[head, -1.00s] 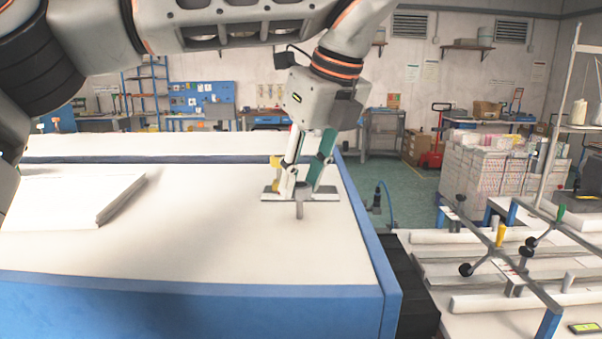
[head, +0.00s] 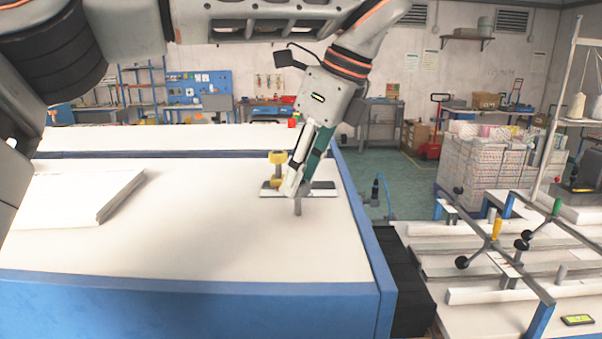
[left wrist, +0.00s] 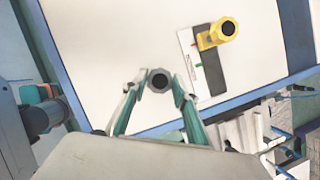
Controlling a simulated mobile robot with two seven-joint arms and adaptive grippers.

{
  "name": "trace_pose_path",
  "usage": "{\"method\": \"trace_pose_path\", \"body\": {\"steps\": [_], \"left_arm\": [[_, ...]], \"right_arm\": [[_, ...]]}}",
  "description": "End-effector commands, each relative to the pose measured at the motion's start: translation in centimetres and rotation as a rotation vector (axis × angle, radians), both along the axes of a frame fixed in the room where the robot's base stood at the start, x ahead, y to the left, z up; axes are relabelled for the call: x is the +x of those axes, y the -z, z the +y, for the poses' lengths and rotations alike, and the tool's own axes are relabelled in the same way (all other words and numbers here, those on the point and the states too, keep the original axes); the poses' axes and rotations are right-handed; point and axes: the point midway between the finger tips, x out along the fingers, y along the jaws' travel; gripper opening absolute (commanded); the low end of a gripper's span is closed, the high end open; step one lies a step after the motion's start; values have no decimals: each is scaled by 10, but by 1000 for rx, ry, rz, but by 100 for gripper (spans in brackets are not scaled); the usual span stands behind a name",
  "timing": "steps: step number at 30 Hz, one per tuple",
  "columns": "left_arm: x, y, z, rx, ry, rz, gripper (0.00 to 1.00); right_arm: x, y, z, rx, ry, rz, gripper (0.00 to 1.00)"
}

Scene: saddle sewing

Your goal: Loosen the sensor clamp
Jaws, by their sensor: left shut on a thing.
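My left gripper (head: 297,193) is tilted over the white bench top, its fingertips closed around a short grey post (head: 298,208). In the left wrist view the post (left wrist: 159,80) shows as a round dark top between the two fingertips of the left gripper (left wrist: 157,91). Close by is a yellow part with a round knob (head: 277,157), which I take for the sensor clamp; in the left wrist view its yellow body (left wrist: 207,40) stands on a dark plate (left wrist: 211,73) with a white strip. In the head view the fingers partly cover this plate (head: 323,185). My right gripper is not in view.
A stack of white sheets (head: 82,195) lies on the bench at the left. The bench has a blue edge (head: 365,235) on its right. Beyond it is a lower table with rails, white rolls and knobs (head: 495,229). The front of the bench top is clear.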

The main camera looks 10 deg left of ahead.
Motion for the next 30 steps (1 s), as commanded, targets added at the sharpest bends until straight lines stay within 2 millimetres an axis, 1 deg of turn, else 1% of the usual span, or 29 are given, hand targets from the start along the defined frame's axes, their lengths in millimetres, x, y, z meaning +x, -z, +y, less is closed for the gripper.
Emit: {"method": "trace_pose_path", "body": {"steps": [5, 6, 7, 8, 17, 20, 23, 30], "left_arm": [[0, 0, 0, -1, 1, 2, 7], [0, 0, 0, -1, 1, 2, 36], [0, 0, 0, -1, 1, 2, 44], [0, 0, 0, -1, 1, 2, 45], [0, 0, 0, 0, 1, 0, 45], [0, -5, -2, 0, -1, -1, 45], [-2, -17, -7, 1, -1, -4, 45], [-7, -52, -21, 1, -2, -4, 45]], "right_arm": [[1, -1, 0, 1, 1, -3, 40], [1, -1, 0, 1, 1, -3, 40], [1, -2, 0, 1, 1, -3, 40], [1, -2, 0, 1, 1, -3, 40], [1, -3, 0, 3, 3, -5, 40], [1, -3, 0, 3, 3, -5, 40], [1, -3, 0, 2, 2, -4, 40], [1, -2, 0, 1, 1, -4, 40]]}}
